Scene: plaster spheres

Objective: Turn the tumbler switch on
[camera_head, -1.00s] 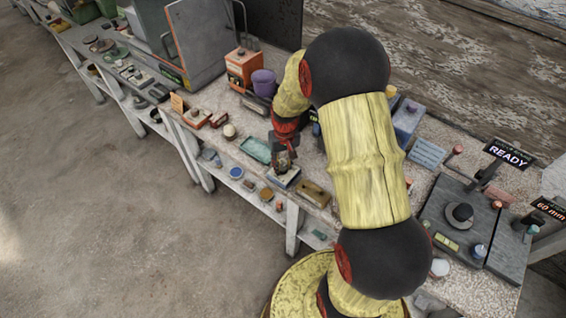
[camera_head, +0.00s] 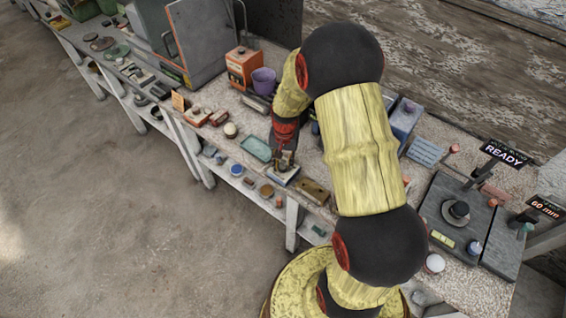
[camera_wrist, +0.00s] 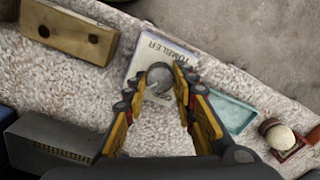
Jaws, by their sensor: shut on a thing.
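The tumbler switch is a small pale plate (camera_wrist: 150,52) with TUMBLER lettering and a rounded grey metal lever (camera_wrist: 160,77). In the head view its plate (camera_head: 284,179) sits near the bench's front edge, below my gripper (camera_head: 285,160). In the wrist view my gripper (camera_wrist: 158,84) has its yellow and black fingers on either side of the lever, shut on it. The fingers hide part of the lever and plate, so I cannot tell the switch position.
A wooden block (camera_head: 314,191) lies just right of the switch and a teal tray (camera_head: 257,148) to its left. A purple cup (camera_head: 264,80) and an orange box (camera_head: 246,66) stand behind. A READY sign (camera_head: 503,153) is at the right.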

